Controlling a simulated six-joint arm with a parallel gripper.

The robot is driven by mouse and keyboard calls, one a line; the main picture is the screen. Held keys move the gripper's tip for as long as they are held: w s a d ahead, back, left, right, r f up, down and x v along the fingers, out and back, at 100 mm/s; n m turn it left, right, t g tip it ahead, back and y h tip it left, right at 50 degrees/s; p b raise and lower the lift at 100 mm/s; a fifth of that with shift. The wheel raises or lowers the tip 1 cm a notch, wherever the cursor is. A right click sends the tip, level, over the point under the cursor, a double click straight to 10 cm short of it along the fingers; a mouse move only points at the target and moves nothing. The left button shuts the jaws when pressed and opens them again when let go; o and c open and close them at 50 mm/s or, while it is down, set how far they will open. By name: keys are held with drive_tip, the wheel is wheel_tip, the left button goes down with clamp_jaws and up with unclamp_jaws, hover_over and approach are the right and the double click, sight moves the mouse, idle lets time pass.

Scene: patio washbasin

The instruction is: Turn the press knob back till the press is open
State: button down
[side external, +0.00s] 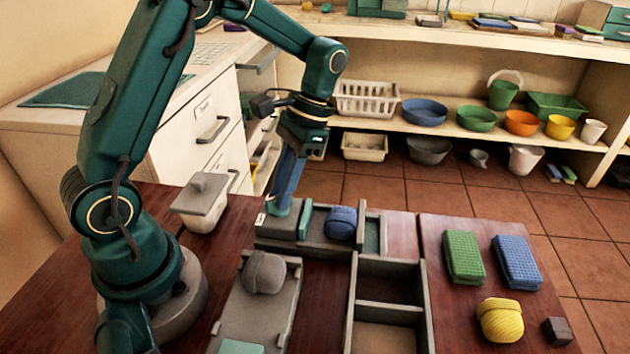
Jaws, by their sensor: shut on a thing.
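The press (327,252) is a low grey trough on the near table. A blue ribbed roll (342,222) lies in it, between a teal plate (305,221) on its left and a grey upright wall (361,225) on its right. The roll sits close to the teal plate; I cannot tell whether they touch. My gripper (276,208) points down at the press's left end block (279,228). Its blue fingers are shut on the press knob, which they mostly hide.
A grey lidded box (201,203) stands left of the press. In front are a tray (229,309) with a grey bundle (265,272) and an empty divided box (389,308). Green (464,258) and blue (517,263) sponges, a yellow bundle (500,320) and a dark block (557,331) lie right.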

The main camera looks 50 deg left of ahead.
drive_tip(key=c, duration=0.8)
unclamp_jaws()
drive_tip(key=shift+v, duration=2.55)
